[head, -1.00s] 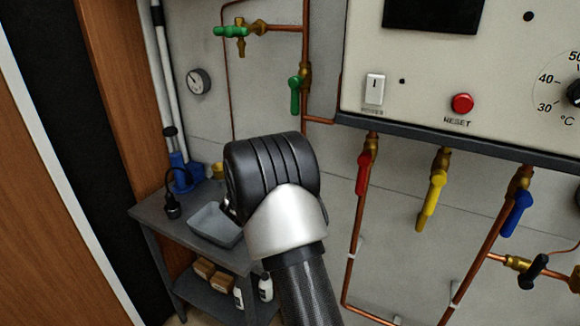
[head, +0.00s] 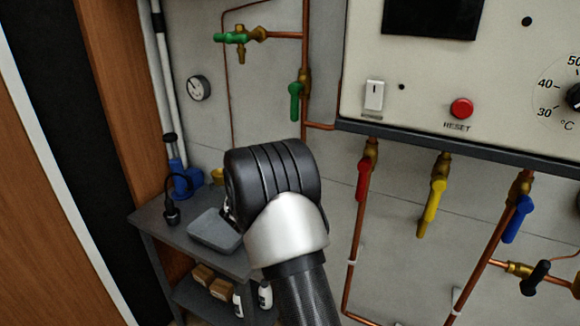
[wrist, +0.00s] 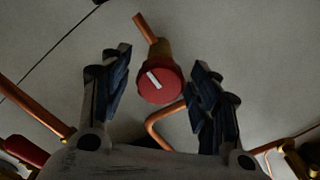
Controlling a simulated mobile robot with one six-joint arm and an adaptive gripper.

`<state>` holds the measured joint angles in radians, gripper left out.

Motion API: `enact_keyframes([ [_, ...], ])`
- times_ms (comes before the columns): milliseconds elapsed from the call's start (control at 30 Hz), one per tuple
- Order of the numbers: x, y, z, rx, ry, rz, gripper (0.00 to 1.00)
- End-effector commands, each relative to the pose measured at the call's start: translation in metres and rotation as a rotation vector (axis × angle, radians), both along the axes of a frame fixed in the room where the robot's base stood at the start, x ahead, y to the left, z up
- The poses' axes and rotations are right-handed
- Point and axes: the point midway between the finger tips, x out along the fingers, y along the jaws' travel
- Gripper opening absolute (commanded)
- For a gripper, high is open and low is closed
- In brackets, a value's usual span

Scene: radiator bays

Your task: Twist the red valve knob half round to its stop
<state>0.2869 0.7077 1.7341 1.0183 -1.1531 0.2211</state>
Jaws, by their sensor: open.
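The red valve knob (wrist: 158,82) shows in the wrist view as a round red cap with a white pointer line slanting from upper left to lower right. It sits on a brass body with copper pipe running up from it. My gripper (wrist: 161,70) is open, with one dark padded finger to the left of the knob and one to the right. Clear gaps show between knob and fingers; I cannot tell how far in front of the knob they are. In the head view I cannot see the round knob, and my arm blocks part of the wall.
A red lever (head: 364,178), a yellow lever (head: 431,208) and a blue lever (head: 517,219) hang under the control panel (head: 420,75). Green valves (head: 296,100) are on pipes at upper left. A grey bench (head: 153,222) with a tray (head: 213,232) stands at left.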

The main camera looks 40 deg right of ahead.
Motion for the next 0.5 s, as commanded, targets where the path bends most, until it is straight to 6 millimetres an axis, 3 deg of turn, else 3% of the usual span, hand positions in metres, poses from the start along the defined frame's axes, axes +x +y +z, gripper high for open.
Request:
enact_keyframes([
  [267, -0.001, 0.004, 0.0, 0.0, 0.001, 0.001, 0.56],
  [500, -0.015, 0.041, 0.0, 0.0, 0.002, 0.004, 0.56],
])
